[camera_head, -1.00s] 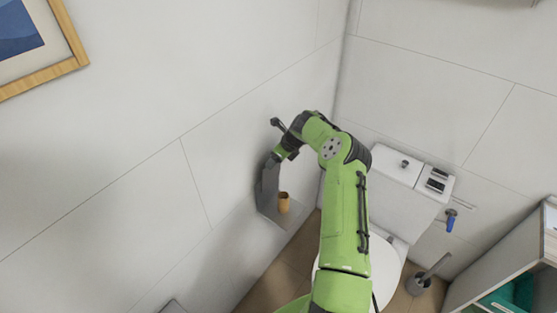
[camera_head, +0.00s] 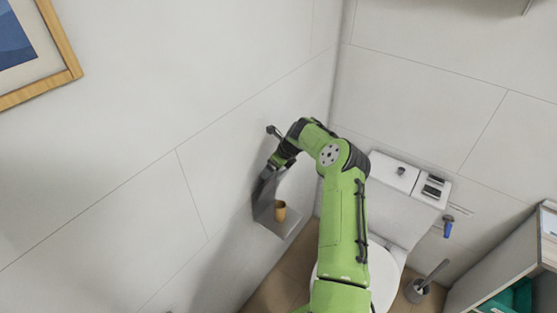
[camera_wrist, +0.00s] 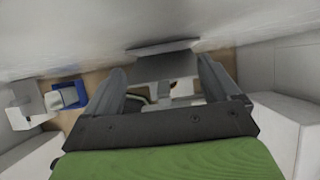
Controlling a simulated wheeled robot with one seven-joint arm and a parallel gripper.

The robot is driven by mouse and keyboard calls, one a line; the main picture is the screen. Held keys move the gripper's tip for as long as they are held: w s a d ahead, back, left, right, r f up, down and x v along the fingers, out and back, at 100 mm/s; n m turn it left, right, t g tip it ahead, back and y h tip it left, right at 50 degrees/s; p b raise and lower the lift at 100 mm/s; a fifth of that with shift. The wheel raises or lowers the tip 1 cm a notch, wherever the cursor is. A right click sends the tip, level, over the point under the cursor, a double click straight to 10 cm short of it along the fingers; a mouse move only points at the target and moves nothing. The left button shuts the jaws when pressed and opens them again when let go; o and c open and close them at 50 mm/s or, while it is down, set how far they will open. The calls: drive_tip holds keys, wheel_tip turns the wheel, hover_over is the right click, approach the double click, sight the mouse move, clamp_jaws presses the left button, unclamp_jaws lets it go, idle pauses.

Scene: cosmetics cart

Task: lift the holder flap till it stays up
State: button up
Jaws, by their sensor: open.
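The grey holder (camera_head: 286,226) is on the left wall beside the toilet, with a small brown cylinder (camera_head: 280,211) at it. My gripper (camera_head: 264,187) is at the holder's upper left part, close to the wall, and hides some of it. In the wrist view my gripper (camera_wrist: 166,72) is open, its two grey fingers spread wide. A grey plate (camera_wrist: 165,66), seemingly part of the holder, shows between and beyond the fingertips. I cannot tell whether a finger touches the flap, or the flap's exact angle.
The wall runs close along my gripper's left side. The toilet (camera_head: 392,188) stands to the right of my arm, with a toilet brush (camera_head: 418,290) further right. A cabinet (camera_head: 510,255) is at the lower right. A framed picture (camera_head: 74,74) hangs at the upper left.

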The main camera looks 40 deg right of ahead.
drive_tip(key=b+v, duration=0.1)
drive_tip(key=v, duration=1.3)
drive_tip(key=shift+s+r, duration=0.25)
drive_tip(key=shift+r, duration=0.05)
